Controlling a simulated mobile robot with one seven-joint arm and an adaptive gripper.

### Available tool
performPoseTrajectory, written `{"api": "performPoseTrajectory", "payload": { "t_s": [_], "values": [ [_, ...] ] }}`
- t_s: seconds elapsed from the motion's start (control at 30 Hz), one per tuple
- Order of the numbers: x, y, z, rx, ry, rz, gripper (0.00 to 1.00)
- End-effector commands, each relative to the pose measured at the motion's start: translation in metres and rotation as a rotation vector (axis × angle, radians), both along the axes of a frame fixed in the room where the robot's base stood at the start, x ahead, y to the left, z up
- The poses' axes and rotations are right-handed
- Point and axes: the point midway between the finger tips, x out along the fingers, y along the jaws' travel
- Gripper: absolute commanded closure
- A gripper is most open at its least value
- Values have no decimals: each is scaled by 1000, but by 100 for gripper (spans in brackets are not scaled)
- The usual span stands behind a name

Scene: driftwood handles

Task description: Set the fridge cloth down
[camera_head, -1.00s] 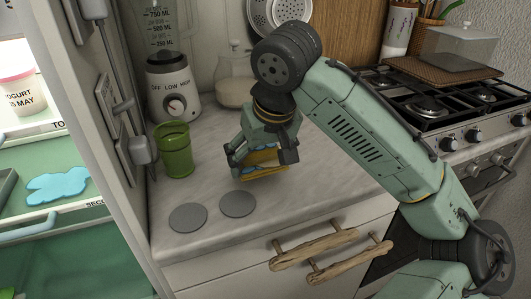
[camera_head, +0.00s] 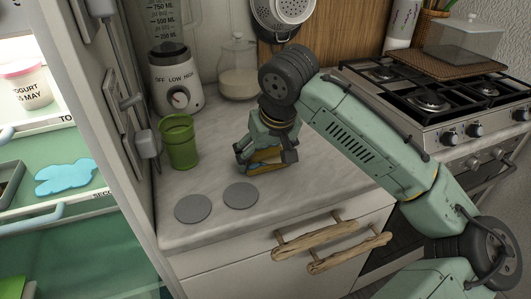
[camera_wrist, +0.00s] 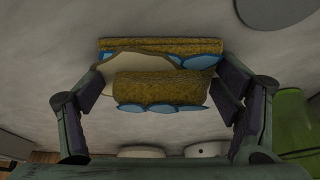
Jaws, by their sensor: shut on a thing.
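The fridge cloth (camera_head: 268,155) is mustard-yellow and folded, with blue patches along its edges. It also shows in the wrist view, bunched between the fingers (camera_wrist: 160,88). My gripper (camera_head: 262,161) is shut on it, low over the marble counter (camera_head: 320,195), right of the green cup. In the wrist view the fingers (camera_wrist: 160,80) are on either side of the cloth. The cloth is at or very near the counter surface; I cannot tell whether it touches. My gripper hides part of it in the head view.
A green cup (camera_head: 179,143) stands left of my gripper. Two grey discs (camera_head: 193,208) lie in front. A blender (camera_head: 174,82) and a glass jug (camera_head: 238,72) are behind. The open fridge (camera_head: 60,150) is at left, with a blue patch (camera_head: 66,177) on its shelf. The stove (camera_head: 430,100) is at right.

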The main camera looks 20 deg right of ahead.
Motion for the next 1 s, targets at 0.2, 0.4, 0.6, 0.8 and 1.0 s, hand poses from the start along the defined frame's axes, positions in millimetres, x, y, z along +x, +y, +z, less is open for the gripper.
{"api": "performPoseTrajectory", "payload": {
  "t_s": [0.2,0.4,0.6,0.8,1.0],
  "values": [
    [0,0,0,0,0,0,4],
    [0,0,0,0,0,0,0],
    [0,0,1,-1,-1,0,0],
    [-5,0,19,-1,-4,0,0],
    [-21,-1,59,-1,-4,0,0]
  ]
}}
